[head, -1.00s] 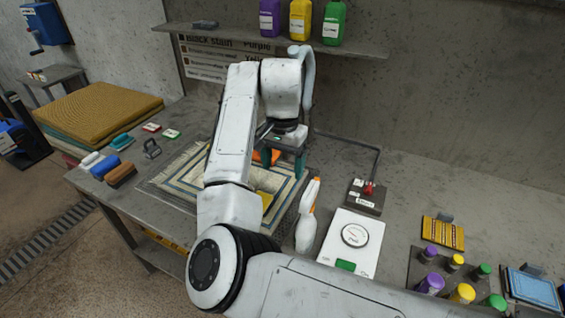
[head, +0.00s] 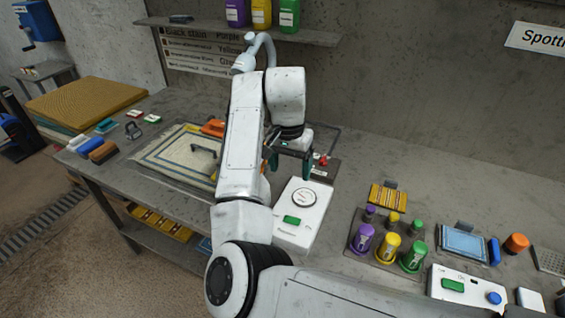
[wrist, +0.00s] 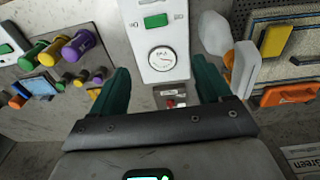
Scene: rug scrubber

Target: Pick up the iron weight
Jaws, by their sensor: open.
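A dark grey block with a loop handle (head: 139,131) stands at the back left of the bench in the head view; it looks like the iron weight, but it is small there. A black handle (head: 206,149) shows on the patterned rug (head: 160,153), partly behind my arm; what it belongs to is unclear. My gripper (head: 290,164) is open and empty, pointing down above the bench near the white dial scale (head: 318,198). In the wrist view the scale (wrist: 150,62) shows beyond and between the green fingers. The dark block is not seen in the wrist view.
A box with a red button (head: 323,171) is close beside my gripper. Purple, yellow and green bottles (head: 388,246) stand in a rack to the right. Brushes (head: 90,147) lie at the left end. A spray bottle (wrist: 215,35) stands between scale and rug.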

